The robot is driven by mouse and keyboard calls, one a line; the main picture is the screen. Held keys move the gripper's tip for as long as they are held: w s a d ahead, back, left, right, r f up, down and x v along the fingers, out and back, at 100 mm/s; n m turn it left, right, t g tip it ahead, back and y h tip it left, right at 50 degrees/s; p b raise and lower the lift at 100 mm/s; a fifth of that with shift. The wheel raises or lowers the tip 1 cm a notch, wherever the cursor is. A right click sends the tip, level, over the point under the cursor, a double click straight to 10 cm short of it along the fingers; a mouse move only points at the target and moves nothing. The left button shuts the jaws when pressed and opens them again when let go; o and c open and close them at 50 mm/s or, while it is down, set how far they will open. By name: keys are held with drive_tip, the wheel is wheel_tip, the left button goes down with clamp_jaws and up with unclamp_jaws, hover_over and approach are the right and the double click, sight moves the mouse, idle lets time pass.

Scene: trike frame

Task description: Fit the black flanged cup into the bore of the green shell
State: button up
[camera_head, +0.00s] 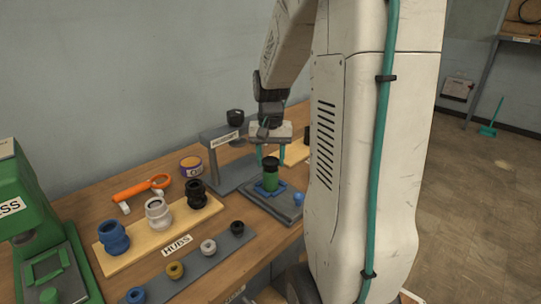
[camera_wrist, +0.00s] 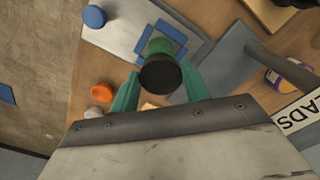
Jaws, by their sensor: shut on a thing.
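The green shell (camera_head: 271,181) stands upright in a blue holder (camera_head: 262,190) on a grey plate. The black flanged cup (camera_head: 271,162) is at the shell's top, in line with it. My gripper (camera_head: 270,164) points down from above, its teal fingers on either side of the cup and shut on it. In the wrist view the cup (camera_wrist: 160,74) shows its dark round face between the fingers and covers part of the green shell (camera_wrist: 158,46). How deep the cup sits in the bore is hidden.
A blue knob (camera_head: 298,199) stands on the plate's right corner. A grey labelled stand (camera_head: 228,165) is close behind. At left are a board with several hubs (camera_head: 158,213), a grey strip of rings (camera_head: 208,247) and a green press (camera_head: 35,215). An orange tool (camera_head: 140,188) lies behind.

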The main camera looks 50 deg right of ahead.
sight(270, 161)
drive_tip(key=shift+f, duration=0.3)
drive_tip(key=o, duration=1.1)
wheel_tip(270, 161, up, 8)
drive_tip(key=shift+f, duration=0.1)
drive_tip(key=s+a+r+n, duration=0.1)
drive_tip(key=s+a+n, duration=0.3)
drive_tip(key=s+a, duration=0.4)
drive_tip(key=s+a+r+n+t, duration=0.1)
drive_tip(key=s+a+n, duration=0.4)
drive_tip(key=a, duration=1.2)
drive_tip(key=s, duration=0.3)
drive_tip(key=shift+s+r+n, duration=0.15)
drive_tip(key=shift+r+n, duration=0.15)
